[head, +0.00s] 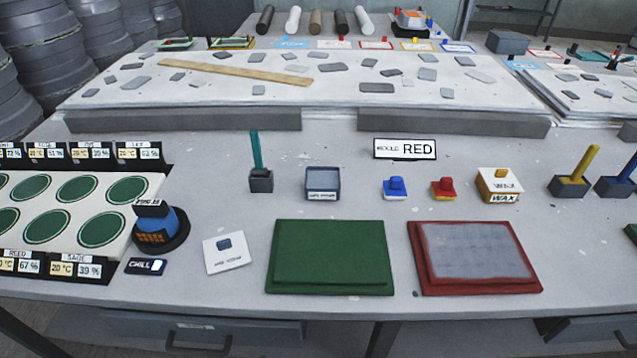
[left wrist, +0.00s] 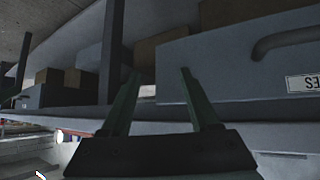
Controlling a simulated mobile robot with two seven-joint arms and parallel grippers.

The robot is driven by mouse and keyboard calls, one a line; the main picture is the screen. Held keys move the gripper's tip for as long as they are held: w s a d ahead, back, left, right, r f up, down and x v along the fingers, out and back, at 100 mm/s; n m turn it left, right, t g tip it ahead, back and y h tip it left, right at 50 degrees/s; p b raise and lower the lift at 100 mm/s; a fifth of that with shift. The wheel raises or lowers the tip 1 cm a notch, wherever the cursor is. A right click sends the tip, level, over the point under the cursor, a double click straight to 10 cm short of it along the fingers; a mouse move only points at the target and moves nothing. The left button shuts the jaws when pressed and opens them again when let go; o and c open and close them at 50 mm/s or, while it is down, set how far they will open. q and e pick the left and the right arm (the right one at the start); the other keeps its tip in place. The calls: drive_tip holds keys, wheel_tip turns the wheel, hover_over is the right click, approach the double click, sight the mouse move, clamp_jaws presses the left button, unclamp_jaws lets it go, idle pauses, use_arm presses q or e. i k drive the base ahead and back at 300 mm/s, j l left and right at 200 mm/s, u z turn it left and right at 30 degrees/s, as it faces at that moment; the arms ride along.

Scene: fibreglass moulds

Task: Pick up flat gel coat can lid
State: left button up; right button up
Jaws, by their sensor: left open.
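No item is plainly marked as a gel coat can lid, and I cannot tell which one it is. In the head view a flat white square plate (head: 224,262) with a small grey-blue knob lies on the table, its lettering too small to read. A blue can-like item (head: 172,224) with a dark top stands on a dark round base to its left. My left gripper (left wrist: 160,73) is open and empty in the left wrist view, facing a grey drawer front and shelving, with no lid between its fingers. Neither gripper shows in the head view.
A green mould plate (head: 330,256) and a red-framed plate (head: 475,255) lie near the front edge. Behind them are a grey box (head: 323,183), a blue knobbed block (head: 395,189), a red knobbed block (head: 443,189) and a wax box (head: 499,186).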

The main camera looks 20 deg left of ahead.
sight(228, 252)
drive_tip(key=u, duration=1.15)
